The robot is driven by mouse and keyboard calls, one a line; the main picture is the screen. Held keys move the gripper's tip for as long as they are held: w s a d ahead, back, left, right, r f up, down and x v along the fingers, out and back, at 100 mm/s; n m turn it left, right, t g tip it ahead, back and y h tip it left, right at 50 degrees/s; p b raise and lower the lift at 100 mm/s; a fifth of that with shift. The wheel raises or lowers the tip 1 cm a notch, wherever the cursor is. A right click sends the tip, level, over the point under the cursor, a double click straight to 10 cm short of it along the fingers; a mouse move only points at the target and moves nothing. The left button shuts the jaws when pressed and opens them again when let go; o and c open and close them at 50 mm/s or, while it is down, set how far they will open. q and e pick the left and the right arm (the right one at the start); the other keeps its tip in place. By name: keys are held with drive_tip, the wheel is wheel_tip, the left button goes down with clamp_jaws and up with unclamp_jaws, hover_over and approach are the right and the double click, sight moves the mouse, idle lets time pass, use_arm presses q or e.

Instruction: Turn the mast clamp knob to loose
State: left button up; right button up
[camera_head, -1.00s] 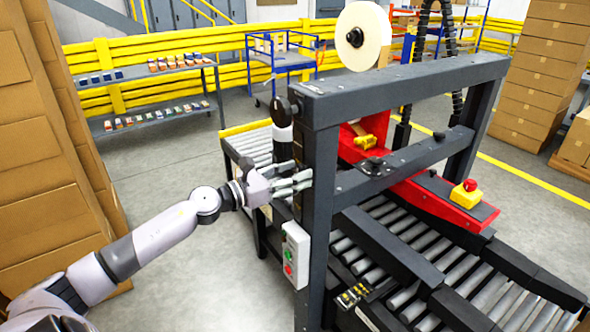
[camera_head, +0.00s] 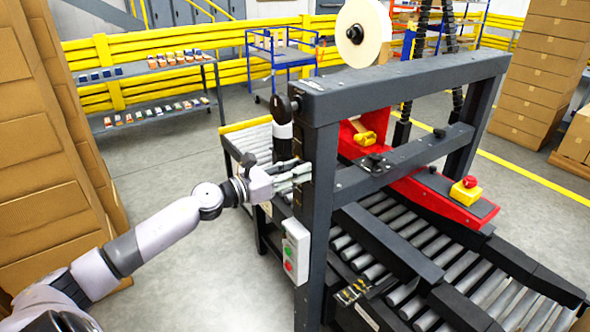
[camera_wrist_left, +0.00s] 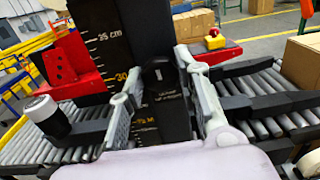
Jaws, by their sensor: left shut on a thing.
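The mast clamp knob (camera_wrist_left: 158,72) shows in the left wrist view as a dark piece with a pale outline on the black scaled mast plate (camera_wrist_left: 110,22). Small print sits just below it, too blurred to read. My left gripper (camera_wrist_left: 157,82) has one finger on each side of the knob and is shut on it. In the head view my left gripper (camera_head: 296,172) reaches the left side of the machine's near dark post (camera_head: 318,215), and the knob is hidden there. My right gripper is in neither view.
A switch box (camera_head: 297,250) with green and red buttons is on the post below the gripper. A black-and-white cylinder (camera_head: 282,125) stands just above it. Roller conveyor (camera_head: 400,240) and a red arm (camera_head: 440,200) lie right. Stacked cartons (camera_head: 45,150) stand left. Open floor lies between.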

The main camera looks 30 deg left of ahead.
use_arm(q)
drive_tip(key=shift+c, duration=0.8)
drive_tip(key=shift+n+p, duration=4.1)
drive_tip(key=shift+n, duration=4.8)
drive_tip(key=o, duration=1.1)
